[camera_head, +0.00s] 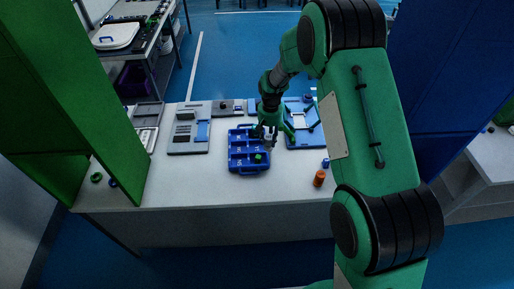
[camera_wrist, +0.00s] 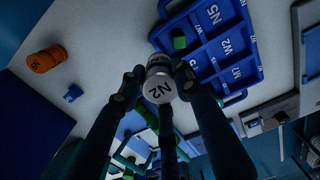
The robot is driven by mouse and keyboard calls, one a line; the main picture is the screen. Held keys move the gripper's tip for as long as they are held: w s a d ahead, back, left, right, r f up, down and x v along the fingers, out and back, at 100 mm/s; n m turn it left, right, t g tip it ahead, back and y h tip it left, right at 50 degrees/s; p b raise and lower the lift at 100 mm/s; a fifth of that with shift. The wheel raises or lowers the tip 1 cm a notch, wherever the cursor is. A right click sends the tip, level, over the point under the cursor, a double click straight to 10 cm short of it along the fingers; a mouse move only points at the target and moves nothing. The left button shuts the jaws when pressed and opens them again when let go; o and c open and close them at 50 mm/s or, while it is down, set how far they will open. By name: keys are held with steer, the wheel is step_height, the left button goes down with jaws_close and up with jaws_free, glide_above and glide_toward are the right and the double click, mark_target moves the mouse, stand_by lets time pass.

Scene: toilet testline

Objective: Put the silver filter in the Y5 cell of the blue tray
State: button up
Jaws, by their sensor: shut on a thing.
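My gripper (camera_wrist: 156,83) is shut on a silver cylinder, the filter (camera_wrist: 159,88), with "N2" on its end face. In the wrist view the filter is beside the blue tray (camera_wrist: 255,62), partly overlapping its edge. In the head view my gripper (camera_head: 268,139) is over the right part of the blue tray (camera_head: 233,171). The tray has several labelled cells; I read N5, W2 and M7, but cannot make out a Y5 label. A green cube (camera_wrist: 179,43) lies in one cell; it also shows in the head view (camera_head: 258,156).
An orange cylinder (camera_head: 319,178) and a small blue block (camera_head: 325,162) are on the white table (camera_head: 200,189) right of the tray. Grey trays (camera_head: 188,143) stand at left. A blue-framed tray (camera_head: 302,142) is at right. A green panel (camera_head: 60,90) borders the left side.

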steer(key=w+a+p, duration=0.3)
steer(key=w+a, duration=0.1)
steer(key=w, duration=0.4)
steer(key=shift+w+a+f, duration=0.15)
steer(key=shift+w+a, duration=0.15)
steer(key=shift+w, duration=0.05)
glide_above(257, 149)
step_height(257, 149, down, 6)
stand_by(0.4)
steer(key=shift+f, duration=0.2)
steer(key=shift+f, duration=1.75)
steer(key=shift+f, duration=0.2)
steer(key=o, duration=1.2)
